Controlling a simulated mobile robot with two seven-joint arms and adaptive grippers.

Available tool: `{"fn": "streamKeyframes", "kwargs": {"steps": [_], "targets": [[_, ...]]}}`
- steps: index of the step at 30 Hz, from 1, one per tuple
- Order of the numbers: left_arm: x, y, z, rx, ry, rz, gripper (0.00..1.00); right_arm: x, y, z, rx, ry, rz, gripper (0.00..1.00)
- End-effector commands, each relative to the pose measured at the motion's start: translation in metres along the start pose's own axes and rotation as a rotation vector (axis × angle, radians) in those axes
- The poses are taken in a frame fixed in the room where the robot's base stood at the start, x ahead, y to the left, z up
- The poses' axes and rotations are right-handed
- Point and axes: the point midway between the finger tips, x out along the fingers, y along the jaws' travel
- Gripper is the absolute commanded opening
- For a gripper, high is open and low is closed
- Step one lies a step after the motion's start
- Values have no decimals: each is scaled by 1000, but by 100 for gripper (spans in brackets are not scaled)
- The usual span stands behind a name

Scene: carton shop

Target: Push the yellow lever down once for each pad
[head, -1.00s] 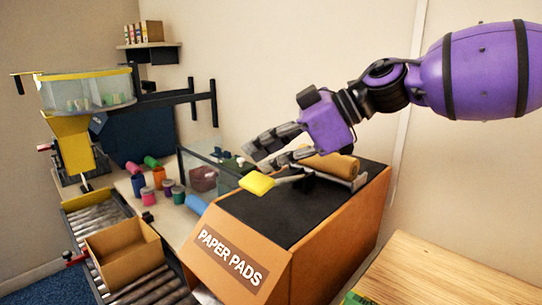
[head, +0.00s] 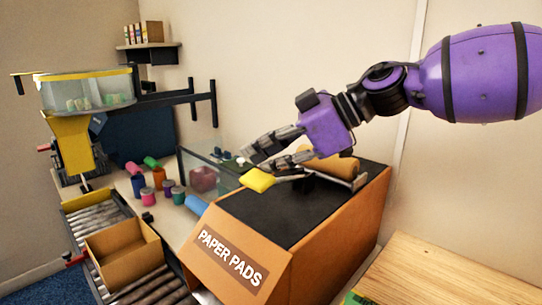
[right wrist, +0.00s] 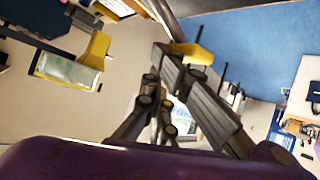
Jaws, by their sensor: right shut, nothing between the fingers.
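The yellow lever (head: 258,180) has a padded yellow end on a metal arm, at the front of the black top of the orange paper pads dispenser (head: 300,262). My right gripper (head: 246,161) is shut and empty, just above and behind the yellow end. I cannot tell whether it touches the lever. In the right wrist view a yellow piece (right wrist: 190,54), apparently the lever end, shows beyond the fingers. A brown roll (head: 332,165) lies on the dispenser behind the gripper. No pad is clearly visible. My left gripper is out of view.
An open carton (head: 123,262) sits on the roller conveyor (head: 85,222) at left. Several coloured spools (head: 168,187) stand on the bench behind it. A yellow hopper with a clear bin (head: 85,90) stands far left. A wooden table (head: 440,270) is at lower right.

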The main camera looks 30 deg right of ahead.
Motion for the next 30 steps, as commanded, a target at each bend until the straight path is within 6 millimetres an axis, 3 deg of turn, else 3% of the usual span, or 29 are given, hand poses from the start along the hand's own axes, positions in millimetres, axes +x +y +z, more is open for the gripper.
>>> {"fn": "streamKeyframes", "kwargs": {"steps": [30], "targets": [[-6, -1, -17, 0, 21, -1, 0, -39, 28, -28, 0, 0, 1, 0]]}}
